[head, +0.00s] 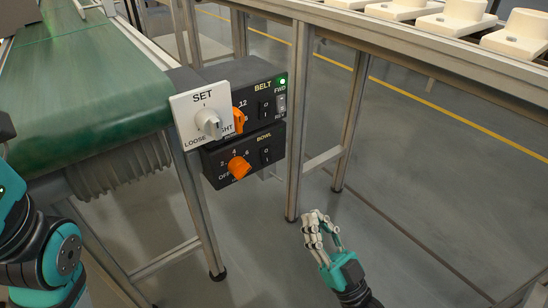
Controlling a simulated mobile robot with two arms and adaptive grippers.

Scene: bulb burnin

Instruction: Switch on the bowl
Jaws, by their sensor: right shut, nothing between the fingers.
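The black bowl control box (247,157) hangs at the end of the conveyor, under the belt box. It carries an orange knob (239,167) with OFF and number marks around it, and a small black rocker switch (265,156) under the word BOWL. The switch's position is too small to tell. My right gripper (315,222) is shut and empty, below and to the right of the bowl box, apart from it. At the left edge a part of my left arm (50,255) shows; its gripper is out of view.
Above sits the belt box (262,83) with its own orange knob, switch and lit green light. A white SET plate (200,115) with a knob partly covers it. The green conveyor (85,85) is left; a metal-framed bench (440,60) with white holders is right.

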